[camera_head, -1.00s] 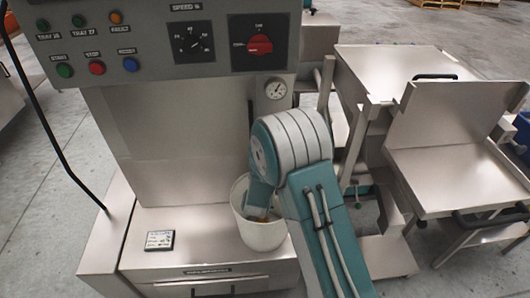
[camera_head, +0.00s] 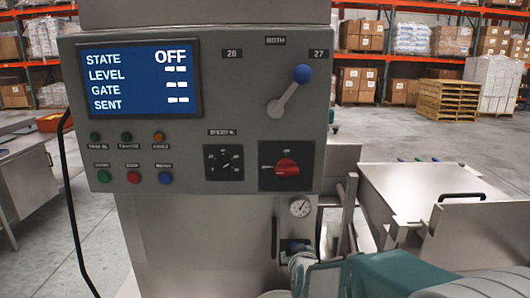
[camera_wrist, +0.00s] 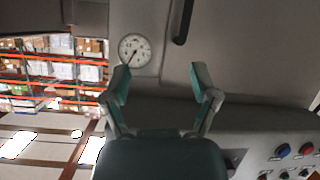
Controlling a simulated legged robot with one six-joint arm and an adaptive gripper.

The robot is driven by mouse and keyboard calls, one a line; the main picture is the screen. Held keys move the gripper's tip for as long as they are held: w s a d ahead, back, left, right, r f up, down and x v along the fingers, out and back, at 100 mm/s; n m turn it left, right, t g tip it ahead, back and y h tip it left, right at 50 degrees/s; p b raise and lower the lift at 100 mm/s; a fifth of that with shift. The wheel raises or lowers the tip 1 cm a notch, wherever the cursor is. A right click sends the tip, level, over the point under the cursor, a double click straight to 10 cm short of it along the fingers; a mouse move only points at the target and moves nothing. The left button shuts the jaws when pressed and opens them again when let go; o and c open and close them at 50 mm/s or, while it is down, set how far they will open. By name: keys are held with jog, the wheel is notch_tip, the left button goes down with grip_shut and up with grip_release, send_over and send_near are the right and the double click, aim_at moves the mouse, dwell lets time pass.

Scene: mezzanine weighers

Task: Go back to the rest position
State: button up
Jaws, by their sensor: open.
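My gripper (camera_wrist: 162,90) shows in the wrist view with its two fingers spread apart, open and empty. Behind it are the machine's metal front and a round gauge (camera_wrist: 134,50). In the head view my teal arm reaches in from the lower right, and its end is low in front of the machine, below the gauge (camera_head: 301,207). The fingertips are hard to make out there. The rim of a white bucket (camera_head: 274,294) just shows at the bottom edge.
A metal table (camera_head: 425,190) stands close on the right. Open floor (camera_head: 400,135) and pallet racks lie behind.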

jog(key=s+d+r+m+g, duration=0.1)
jog(key=s+d+g, duration=0.1)
jog(key=s, duration=0.8)
jog(key=s+d+r+m+g, duration=0.1)
jog(key=s+d+r+g, duration=0.1)
jog(key=s, duration=0.8)
jog(key=s+d+r+g, duration=0.2)
jog(key=s+d+g, duration=0.1)
jog(key=s, duration=0.7)
jog(key=shift+s+d+r+m+g, duration=0.15)
jog(key=shift+s+r+m+g, duration=0.15)
jog(key=shift+m, duration=0.1)
